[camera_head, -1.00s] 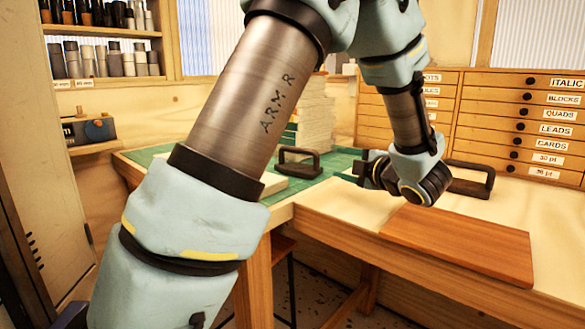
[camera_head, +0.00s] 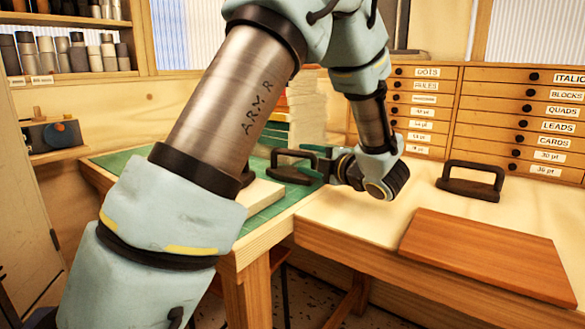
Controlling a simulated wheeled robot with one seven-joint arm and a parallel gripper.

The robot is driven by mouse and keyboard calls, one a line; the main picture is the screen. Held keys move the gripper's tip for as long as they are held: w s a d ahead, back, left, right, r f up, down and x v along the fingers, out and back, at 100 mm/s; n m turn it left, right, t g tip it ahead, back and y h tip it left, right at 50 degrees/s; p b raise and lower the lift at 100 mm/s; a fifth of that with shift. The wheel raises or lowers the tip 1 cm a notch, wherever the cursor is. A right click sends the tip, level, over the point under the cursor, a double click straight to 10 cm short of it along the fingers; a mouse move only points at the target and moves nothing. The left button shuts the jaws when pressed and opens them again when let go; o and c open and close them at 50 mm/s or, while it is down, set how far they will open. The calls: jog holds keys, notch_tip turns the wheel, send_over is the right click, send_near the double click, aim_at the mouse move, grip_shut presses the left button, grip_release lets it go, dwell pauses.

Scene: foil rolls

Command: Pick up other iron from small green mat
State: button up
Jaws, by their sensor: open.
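A dark iron with a raised handle (camera_head: 293,168) stands on the green mat (camera_head: 264,208), left of centre. Another dark iron (camera_head: 470,181) stands on the pale tabletop, right of my arm and in front of the drawers. My gripper (camera_head: 324,165) is at the right end of the iron on the mat, with its fingers pointing left towards the handle. The gripper is open. Its fingers are small here and partly overlap the iron, so I cannot tell whether they touch the handle. My arm hides part of the mat.
A brown wooden board (camera_head: 490,254) lies on the pale table (camera_head: 340,215) at front right. A pale block (camera_head: 258,194) lies on the mat beside the iron. Stacked paper (camera_head: 308,110) stands behind. Labelled drawers (camera_head: 530,115) line the back right.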

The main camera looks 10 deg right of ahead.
aim_at(299, 153)
jog(key=shift+w+a+r+p, duration=0.2)
jog(key=shift+w+a+p, duration=0.1)
jog(key=shift+w, duration=0.25)
jog(key=p+x, duration=0.1)
jog(key=x, duration=0.2)
jog(key=shift+w+a+r, duration=0.1)
jog(key=shift+w+a, duration=0.2)
jog(key=shift+w, duration=0.15)
grip_shut()
dwell(0.5)
